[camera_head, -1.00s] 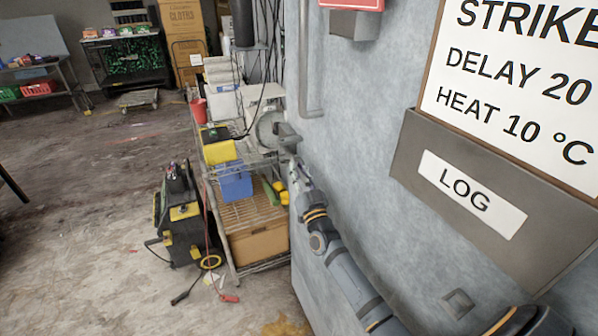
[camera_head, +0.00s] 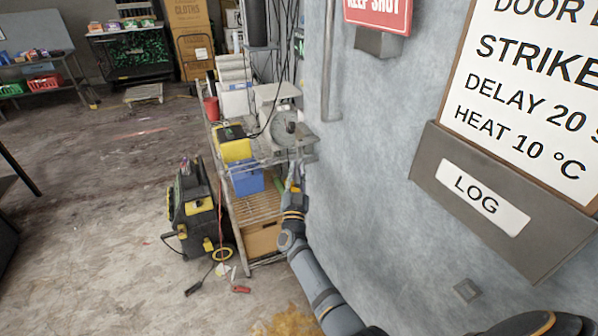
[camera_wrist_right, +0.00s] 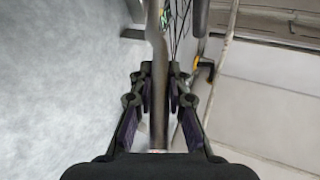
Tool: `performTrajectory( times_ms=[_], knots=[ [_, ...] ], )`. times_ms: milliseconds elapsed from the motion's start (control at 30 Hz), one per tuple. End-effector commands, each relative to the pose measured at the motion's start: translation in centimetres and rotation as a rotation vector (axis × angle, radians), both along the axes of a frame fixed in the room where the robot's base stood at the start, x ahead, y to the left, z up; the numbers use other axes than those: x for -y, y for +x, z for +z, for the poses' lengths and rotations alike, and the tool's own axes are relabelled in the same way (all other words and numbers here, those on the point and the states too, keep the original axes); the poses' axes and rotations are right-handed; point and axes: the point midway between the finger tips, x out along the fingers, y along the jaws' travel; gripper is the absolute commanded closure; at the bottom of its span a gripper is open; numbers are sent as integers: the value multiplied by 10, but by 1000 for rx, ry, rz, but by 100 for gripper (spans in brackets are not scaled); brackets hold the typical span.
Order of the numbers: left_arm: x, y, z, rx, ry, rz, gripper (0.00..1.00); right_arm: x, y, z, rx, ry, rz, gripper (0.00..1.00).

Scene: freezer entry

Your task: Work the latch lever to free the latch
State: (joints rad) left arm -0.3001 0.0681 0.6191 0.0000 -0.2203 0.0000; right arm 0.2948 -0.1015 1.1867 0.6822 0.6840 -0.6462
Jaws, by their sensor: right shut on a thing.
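The latch lever shows in the right wrist view as a long grey bar (camera_wrist_right: 157,60) running down between the fingers. My right gripper (camera_wrist_right: 159,85) is shut on it, one dark finger on each side. In the head view my right gripper (camera_head: 295,178) is at the left edge of the blue-grey door panel, just below the grey latch housing (camera_head: 302,148). There the lever is small and mostly hidden by the gripper, so its exact angle is unclear. My left gripper is not in view.
A vertical pull handle (camera_head: 330,70) is on the panel above the latch. A wire cart (camera_head: 255,205) with a scale and boxes stands just beyond the panel edge. A black and yellow machine (camera_head: 193,210) is beside it. The floor at left is mostly clear.

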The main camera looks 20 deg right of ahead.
Motion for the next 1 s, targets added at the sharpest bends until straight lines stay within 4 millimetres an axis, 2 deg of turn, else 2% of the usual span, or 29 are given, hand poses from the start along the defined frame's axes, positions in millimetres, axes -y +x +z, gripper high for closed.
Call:
performTrajectory(
  times_ms=[33,67,233,567,833,1000],
  knots=[
    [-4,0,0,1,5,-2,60,-1,0,-6,-12,2,3,100],
    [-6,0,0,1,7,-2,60,-1,0,-6,-13,2,4,83],
    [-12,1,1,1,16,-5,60,-1,0,-5,-9,2,3,61],
    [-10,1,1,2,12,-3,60,-2,-3,-5,-7,2,3,61],
    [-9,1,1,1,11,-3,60,-21,-43,-25,-11,5,3,61],
    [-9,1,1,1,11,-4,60,-29,-59,-32,-10,3,4,61]
  ],
)
